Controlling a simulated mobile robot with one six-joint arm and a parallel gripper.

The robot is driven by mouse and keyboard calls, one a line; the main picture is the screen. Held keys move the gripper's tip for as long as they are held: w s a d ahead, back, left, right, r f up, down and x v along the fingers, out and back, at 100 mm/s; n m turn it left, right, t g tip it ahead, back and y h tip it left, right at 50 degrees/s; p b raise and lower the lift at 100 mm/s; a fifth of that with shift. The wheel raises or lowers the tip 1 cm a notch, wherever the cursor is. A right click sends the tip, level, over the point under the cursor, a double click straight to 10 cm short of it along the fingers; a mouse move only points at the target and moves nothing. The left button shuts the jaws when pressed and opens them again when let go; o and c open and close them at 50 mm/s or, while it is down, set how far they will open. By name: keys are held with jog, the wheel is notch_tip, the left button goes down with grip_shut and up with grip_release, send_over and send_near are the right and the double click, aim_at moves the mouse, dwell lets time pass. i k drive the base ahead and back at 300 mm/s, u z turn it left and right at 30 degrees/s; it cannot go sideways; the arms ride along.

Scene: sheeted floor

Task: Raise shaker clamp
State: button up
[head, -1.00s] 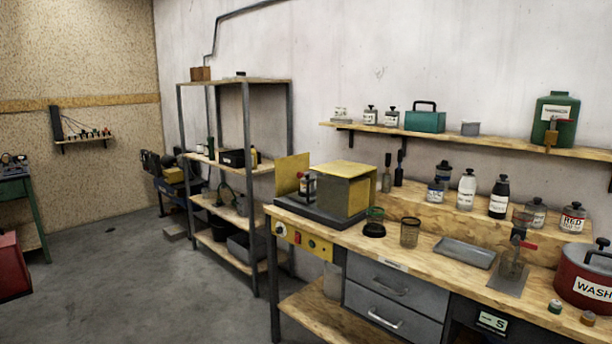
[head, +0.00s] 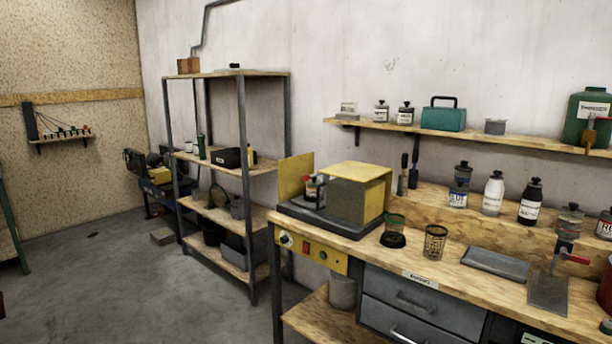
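A grey and yellow box-shaped machine (head: 358,195), which looks like the shaker, stands on a dark base at the left end of the workbench. A yellow panel (head: 295,180) stands upright at its left. A small jar-like item with a red part (head: 311,188) sits between the panel and the box; I cannot make out a clamp there clearly. A separate stand with a red handle (head: 572,257) is on a metal plate at the right of the bench. My gripper is not in view.
The wooden workbench (head: 455,272) holds a green-rimmed cup (head: 394,231), a mesh cup (head: 434,242) and a grey tray (head: 494,262). Bottles line the raised ledge behind. A metal rack (head: 243,190) stands left of the bench.

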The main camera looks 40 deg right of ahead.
aim_at(305, 178)
jog(key=i, duration=1.05)
jog(key=z, duration=0.15)
